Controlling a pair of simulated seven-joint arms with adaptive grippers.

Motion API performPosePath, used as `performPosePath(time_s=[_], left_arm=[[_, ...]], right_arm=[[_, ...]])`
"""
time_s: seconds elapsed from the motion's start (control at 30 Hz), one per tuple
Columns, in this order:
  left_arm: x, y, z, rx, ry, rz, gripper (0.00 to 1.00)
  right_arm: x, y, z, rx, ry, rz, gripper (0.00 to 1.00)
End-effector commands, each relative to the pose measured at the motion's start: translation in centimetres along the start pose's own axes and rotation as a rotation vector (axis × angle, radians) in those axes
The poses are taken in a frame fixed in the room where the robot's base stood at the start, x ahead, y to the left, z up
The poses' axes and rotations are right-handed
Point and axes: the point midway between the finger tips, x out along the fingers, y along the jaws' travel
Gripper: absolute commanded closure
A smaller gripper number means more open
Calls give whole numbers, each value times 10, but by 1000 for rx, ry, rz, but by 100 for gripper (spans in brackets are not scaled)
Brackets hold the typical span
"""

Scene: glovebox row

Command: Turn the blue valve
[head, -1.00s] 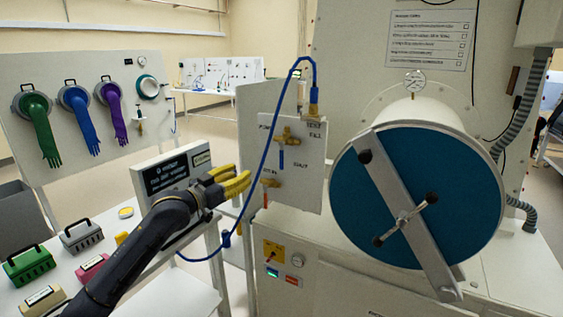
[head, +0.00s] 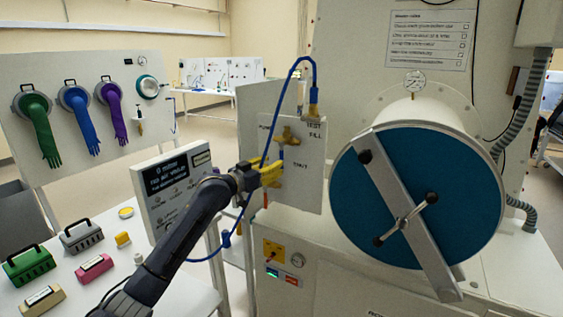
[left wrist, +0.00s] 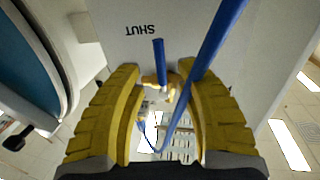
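The blue valve is a blue lever (head: 282,153) below a brass body (head: 287,135) on the white valve panel (head: 310,185), with the lever pointing down. In the left wrist view the blue lever (left wrist: 158,60) shows between the fingertips, with the word SHUT beside it on the panel. My left gripper (head: 270,168) is at the panel, just below and left of the lever. Its yellow fingers (left wrist: 157,78) are open and apart. I cannot tell whether they touch the lever. My right gripper is not in view.
A blue hose (head: 251,185) loops past my left gripper and crosses near one finger in the left wrist view. A lower valve with a red handle (head: 265,200) is mostly hidden. A round blue door (head: 350,215) stands right. A display box (head: 165,180) stands left.

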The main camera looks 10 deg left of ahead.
Motion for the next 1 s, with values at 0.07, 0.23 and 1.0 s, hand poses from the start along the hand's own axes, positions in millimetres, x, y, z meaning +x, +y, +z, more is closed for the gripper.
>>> performPosePath(time_s=[0.07, 0.23, 1.0], left_arm=[[14, 0, -1, -2, 0, 0, 65], [34, 0, -1, -2, 1, 0, 65], [53, 0, 0, 0, 0, -1, 75]], right_arm=[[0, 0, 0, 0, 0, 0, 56], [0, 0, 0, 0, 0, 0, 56], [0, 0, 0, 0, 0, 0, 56]])
